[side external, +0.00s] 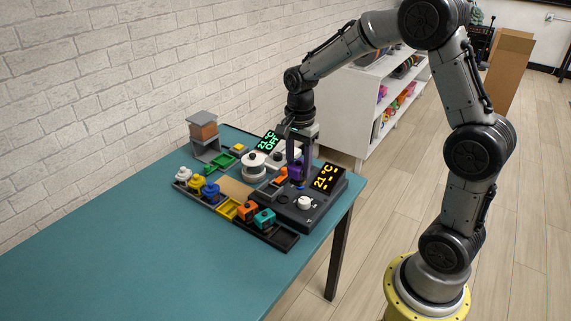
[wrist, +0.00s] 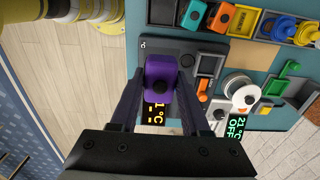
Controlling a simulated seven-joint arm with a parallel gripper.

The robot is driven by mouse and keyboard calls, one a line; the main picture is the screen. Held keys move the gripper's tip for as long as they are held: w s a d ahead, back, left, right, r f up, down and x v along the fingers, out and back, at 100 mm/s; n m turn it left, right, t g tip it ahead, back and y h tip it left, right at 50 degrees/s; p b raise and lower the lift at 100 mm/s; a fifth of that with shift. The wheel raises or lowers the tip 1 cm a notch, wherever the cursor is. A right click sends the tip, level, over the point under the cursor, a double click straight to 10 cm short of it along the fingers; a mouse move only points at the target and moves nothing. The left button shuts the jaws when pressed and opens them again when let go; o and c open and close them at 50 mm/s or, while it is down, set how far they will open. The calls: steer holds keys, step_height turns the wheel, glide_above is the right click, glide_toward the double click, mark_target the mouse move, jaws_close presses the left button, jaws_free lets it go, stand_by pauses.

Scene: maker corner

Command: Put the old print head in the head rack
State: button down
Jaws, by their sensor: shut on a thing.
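My gripper (wrist: 160,88) is shut on a purple print head (wrist: 161,68), one finger on each side of it. In the side view my gripper (side external: 299,158) points down, with the purple head (side external: 296,173) low between its fingers over the dark machine (side external: 318,212), beside its yellow-lit display. I cannot tell whether the head touches the machine. A long dark rack (side external: 287,238) runs along the front, holding a teal head (side external: 264,218) and an orange head (side external: 247,210). Its right end looks empty, and that bare part (wrist: 162,12) shows in the wrist view.
White (side external: 184,174), yellow (side external: 197,182) and blue (side external: 211,191) pieces stand at the left. The left of the teal table (side external: 120,240) is clear.

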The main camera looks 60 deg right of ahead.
steer(key=shift+s+a+r, duration=0.1)
steer(key=shift+s+r, duration=0.1)
steer(key=shift+s, duration=0.2)
steer(key=shift+s+a+f, duration=0.1)
steer(key=shift+s+a, duration=0.1)
steer(key=shift+w+a+f+n, duration=0.1)
steer(key=shift+a+f+n, duration=0.25)
steer(key=shift+a+f, duration=1.4)
steer(key=shift+w+a+f+n, duration=0.1)
steer(key=shift+a+f+n, duration=0.3)
steer(key=shift+f, duration=2.7)
steer(key=shift+w+a+f+n, duration=0.1)
steer(key=shift+a+f+n, duration=0.25)
steer(key=shift+a+f, duration=1.4)
steer(key=shift+d+f, duration=0.35)
steer(key=shift+f, duration=0.25)
steer(key=shift+d+f, duration=0.3)
steer(key=shift+f, duration=0.25)
steer(key=shift+c, duration=1.5)
jaws_free()
step_height(320, 180, up, 7)
steer(key=shift+r, duration=0.1)
